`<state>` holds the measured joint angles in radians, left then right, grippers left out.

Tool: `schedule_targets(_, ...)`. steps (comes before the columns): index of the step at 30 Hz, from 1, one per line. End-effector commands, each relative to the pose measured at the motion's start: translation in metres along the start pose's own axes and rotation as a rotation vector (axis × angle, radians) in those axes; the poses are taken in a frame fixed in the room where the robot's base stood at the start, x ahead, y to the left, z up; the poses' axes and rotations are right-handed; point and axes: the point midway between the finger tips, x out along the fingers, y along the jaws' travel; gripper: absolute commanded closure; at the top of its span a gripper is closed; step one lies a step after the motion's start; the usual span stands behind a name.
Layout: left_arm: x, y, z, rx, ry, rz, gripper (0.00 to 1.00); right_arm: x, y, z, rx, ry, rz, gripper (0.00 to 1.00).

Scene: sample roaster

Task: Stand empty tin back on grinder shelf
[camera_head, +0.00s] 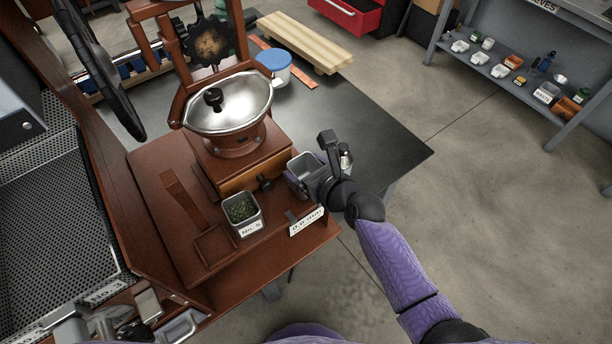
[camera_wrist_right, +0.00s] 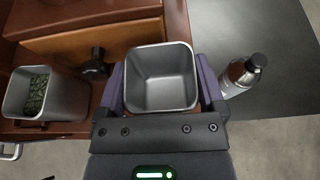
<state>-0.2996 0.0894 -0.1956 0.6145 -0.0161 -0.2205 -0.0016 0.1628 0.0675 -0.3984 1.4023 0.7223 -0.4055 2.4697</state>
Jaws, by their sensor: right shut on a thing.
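An empty square grey metal tin (camera_wrist_right: 160,85) is between the fingers of my right gripper (camera_wrist_right: 160,100), which is shut on it. In the head view the tin (camera_head: 301,168) is upright beside the right end of the grinder's wooden drawer, with my right gripper (camera_head: 312,178) around it. The reddish-brown grinder shelf (camera_head: 160,190) carries a second tin (camera_head: 242,212) with green contents and a label. I cannot tell whether the held tin touches the shelf. My left gripper is not clearly in view.
The grinder has a silver bowl (camera_head: 232,105) and a dark drawer knob (camera_head: 265,183). A label plate (camera_head: 306,222) stands at the shelf's front edge. A bottle (camera_wrist_right: 240,74) is close right of my right gripper. The dark table (camera_head: 385,140) beyond is mostly clear.

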Motion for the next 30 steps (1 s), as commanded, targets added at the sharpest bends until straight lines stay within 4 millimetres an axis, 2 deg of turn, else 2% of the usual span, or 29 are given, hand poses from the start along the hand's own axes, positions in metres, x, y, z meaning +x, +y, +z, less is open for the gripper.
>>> schedule_targets(1, 0.009, 0.0, 0.001, 0.001, -0.002, -0.001, 0.41, 0.004, 0.0, -0.011, 0.0, 0.001, 0.0, 0.83)
schedule_targets(10, 0.007, -0.003, 0.001, 0.004, -0.002, -0.005, 0.41, 0.004, 0.0, -0.009, 0.003, 0.0, 0.0, 0.83)
schedule_targets(11, 0.006, -0.003, 0.001, 0.004, -0.002, -0.005, 0.41, 0.004, 0.0, -0.009, 0.003, 0.0, 0.0, 0.08)
schedule_targets(12, 0.006, -0.003, 0.001, 0.004, -0.002, -0.005, 0.41, 0.003, 0.0, -0.009, 0.003, 0.0, 0.0, 0.0)
schedule_targets(21, 0.001, -0.003, 0.0, 0.004, 0.0, -0.004, 0.41, -0.001, 0.0, -0.004, 0.001, -0.001, -0.001, 0.0)
schedule_targets(23, -0.004, -0.003, -0.001, 0.004, 0.002, -0.004, 0.41, -0.009, 0.0, -0.004, 0.003, 0.001, -0.001, 0.0)
schedule_targets(30, -0.027, -0.001, -0.004, 0.001, 0.008, 0.0, 0.41, -0.062, 0.0, -0.002, 0.001, 0.001, 0.0, 0.0)
